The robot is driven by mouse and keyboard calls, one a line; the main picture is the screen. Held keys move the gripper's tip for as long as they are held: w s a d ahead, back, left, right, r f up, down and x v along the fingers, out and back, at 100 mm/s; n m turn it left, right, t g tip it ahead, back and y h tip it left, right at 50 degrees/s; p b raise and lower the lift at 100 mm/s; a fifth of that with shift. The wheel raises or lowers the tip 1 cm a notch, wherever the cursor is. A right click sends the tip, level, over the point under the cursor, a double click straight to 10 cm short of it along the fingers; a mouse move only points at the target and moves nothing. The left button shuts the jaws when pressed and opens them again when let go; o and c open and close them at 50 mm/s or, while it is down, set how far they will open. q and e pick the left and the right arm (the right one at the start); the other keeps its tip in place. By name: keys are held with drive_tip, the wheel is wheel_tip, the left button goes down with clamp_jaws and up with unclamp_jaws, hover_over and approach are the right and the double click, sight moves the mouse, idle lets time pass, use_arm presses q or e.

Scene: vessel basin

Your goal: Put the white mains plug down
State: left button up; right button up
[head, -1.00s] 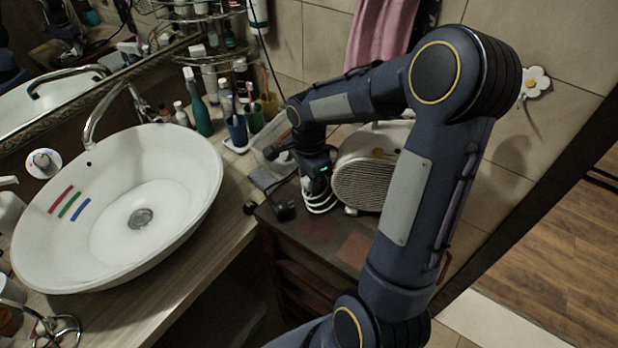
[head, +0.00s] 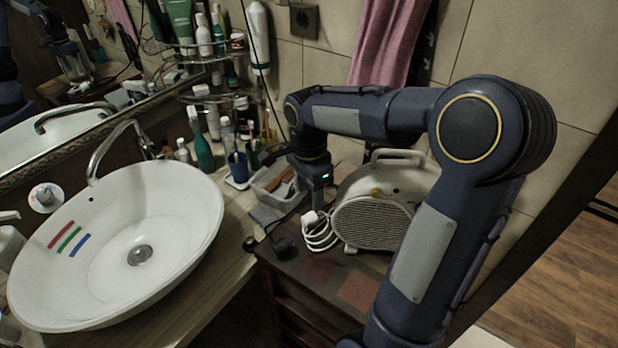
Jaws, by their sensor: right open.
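The white mains plug (head: 311,217) rests with its coiled white cord (head: 319,238) on the dark cabinet top, just left of the cream fan heater. My right gripper (head: 317,203) points down just above the plug. It is open and looks clear of the plug, though its fingers are small and hard to make out. My left gripper is not in the head view.
The cream fan heater (head: 374,222) stands close to the right of the cord. A grey bin (head: 272,190) is behind, and the white basin (head: 175,245) is at left. Bare cabinet top lies in front.

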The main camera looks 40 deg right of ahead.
drive_tip(key=s+a+r+n+t+y, duration=0.25)
drive_tip(key=s+a+r+n, duration=0.25)
drive_tip(key=s+a+n, duration=0.3)
drive_tip(key=s+a+f+n+t+y, duration=0.1)
drive_tip(key=s+a+f+n+t, duration=0.2)
drive_tip(key=s+a+n, duration=0.2)
drive_tip(key=s+n, duration=0.3)
drive_tip(key=n, duration=0.1)
drive_tip(key=shift+s+n, duration=0.2)
drive_tip(key=shift+n, duration=0.1)
